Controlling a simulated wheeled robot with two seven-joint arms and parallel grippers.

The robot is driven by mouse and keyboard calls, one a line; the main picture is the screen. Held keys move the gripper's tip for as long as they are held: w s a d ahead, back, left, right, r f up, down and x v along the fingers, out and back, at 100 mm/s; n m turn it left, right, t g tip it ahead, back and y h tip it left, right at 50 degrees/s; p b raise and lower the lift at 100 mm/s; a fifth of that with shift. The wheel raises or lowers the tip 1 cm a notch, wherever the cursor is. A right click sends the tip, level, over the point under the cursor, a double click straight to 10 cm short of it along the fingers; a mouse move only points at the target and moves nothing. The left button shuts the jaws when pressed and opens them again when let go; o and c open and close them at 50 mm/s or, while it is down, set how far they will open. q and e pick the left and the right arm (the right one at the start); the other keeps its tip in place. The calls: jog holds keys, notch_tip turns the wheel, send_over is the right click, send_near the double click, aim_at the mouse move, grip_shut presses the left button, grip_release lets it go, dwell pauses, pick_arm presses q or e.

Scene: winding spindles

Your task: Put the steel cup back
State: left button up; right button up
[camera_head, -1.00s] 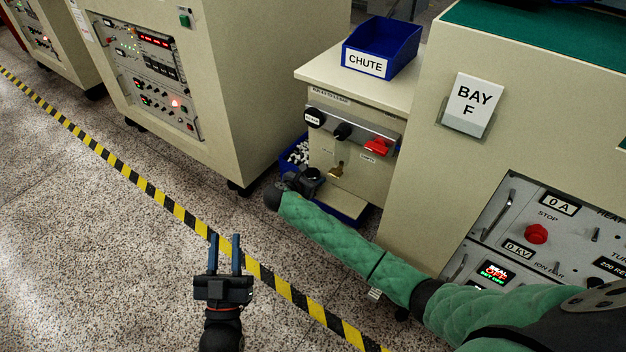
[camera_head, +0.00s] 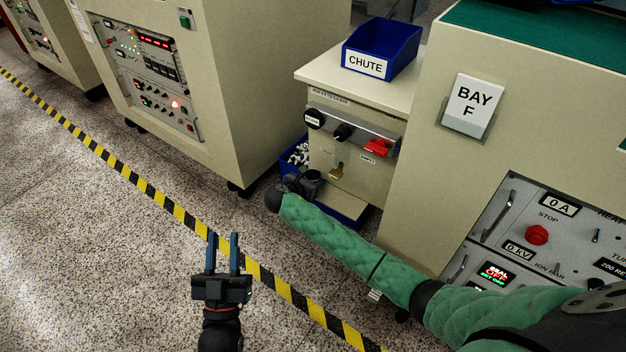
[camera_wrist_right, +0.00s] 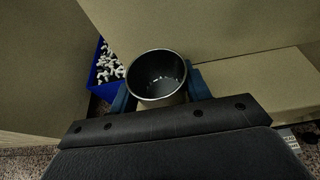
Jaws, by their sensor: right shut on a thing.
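The steel cup (camera_wrist_right: 158,76) shows in the right wrist view, held between the two blue fingers of my right gripper (camera_wrist_right: 160,88). I look down into its dark inside, where a few small pale specks show near the bottom. In the head view my right gripper (camera_head: 302,184) is low in front of the small cabinet, by its lower ledge, and the cup is hard to make out there. My left gripper (camera_head: 223,254) is open and empty above the floor, its two blue fingers apart.
The small cabinet (camera_head: 345,150) carries a blue bin labelled CHUTE (camera_head: 380,48), knobs and a red switch (camera_head: 377,147). A blue bin of white pieces (camera_wrist_right: 107,68) stands to the left of the cup. The BAY F machine (camera_head: 440,170) stands close on the right. The striped floor line (camera_head: 160,196) crosses open floor.

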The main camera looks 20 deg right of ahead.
pick_arm(q)
jog(key=shift+f, duration=0.15)
pick_arm(e)
jog(key=o, duration=1)
jog(key=shift+c, duration=0.2)
pick_arm(q)
jog(key=shift+f, duration=0.15)
pick_arm(e)
jog(key=shift+o, duration=0.2)
pick_arm(q)
notch_tip(320, 180, down, 21)
jog(key=d+g+y+p, duration=0.1)
jog(key=g+p, duration=0.1)
jog(key=g, duration=0.5)
jog(key=shift+r+g+y, duration=0.2)
jog(key=shift+g+y, duration=0.1)
jog(key=shift+g, duration=0.1)
pick_arm(e)
jog(key=v, duration=1.2)
pick_arm(q)
jog(key=shift+s, duration=0.15)
